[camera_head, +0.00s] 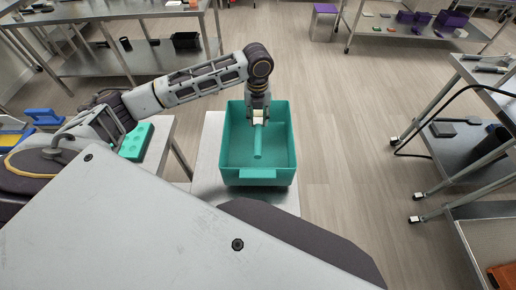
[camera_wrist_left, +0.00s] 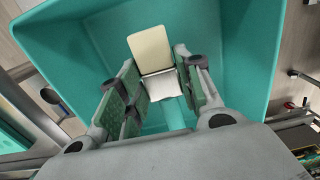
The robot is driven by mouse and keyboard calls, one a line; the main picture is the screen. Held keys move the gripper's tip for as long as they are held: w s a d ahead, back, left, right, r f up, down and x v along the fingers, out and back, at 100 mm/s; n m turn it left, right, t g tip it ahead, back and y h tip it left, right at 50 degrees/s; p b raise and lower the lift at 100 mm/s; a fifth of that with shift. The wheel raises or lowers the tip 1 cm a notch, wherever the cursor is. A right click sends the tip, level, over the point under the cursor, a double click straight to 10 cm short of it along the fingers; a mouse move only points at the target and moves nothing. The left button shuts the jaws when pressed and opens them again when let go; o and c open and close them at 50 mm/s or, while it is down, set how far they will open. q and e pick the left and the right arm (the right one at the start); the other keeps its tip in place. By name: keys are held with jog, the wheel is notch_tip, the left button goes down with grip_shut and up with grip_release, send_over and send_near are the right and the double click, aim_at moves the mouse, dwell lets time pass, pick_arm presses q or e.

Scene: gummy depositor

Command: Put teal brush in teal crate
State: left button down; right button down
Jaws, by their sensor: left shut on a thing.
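The teal crate (camera_head: 280,178) is open-topped and stands on a small steel table in the middle of the head view. Its walls surround the gripper in the left wrist view (camera_wrist_left: 60,50). The teal brush has a teal handle (camera_head: 258,143) and a cream head, which shows in the left wrist view (camera_wrist_left: 150,48). My left gripper (camera_head: 259,113) is shut on the brush near its head, over the crate's interior. The handle points toward the crate's near side. I cannot tell whether the brush touches the crate floor. My right gripper is not in view.
The small steel table (camera_head: 208,165) has a bare strip left of the crate. A teal block with round dimples (camera_head: 136,142) and blue items (camera_head: 44,117) lie on surfaces at the left. A metal cart (camera_head: 455,140) stands at the right. Floor between is clear.

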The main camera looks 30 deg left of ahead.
aim_at(258, 126)
pick_arm(q)
jog(key=shift+f, duration=2.5)
jog(key=shift+f, duration=2.5)
jog(key=shift+f, duration=0.15)
jog(key=c, duration=1)
grip_release()
notch_tip(258, 126, up, 12)
jog(key=shift+s+r, duration=0.15)
jog(key=shift+r, duration=0.05)
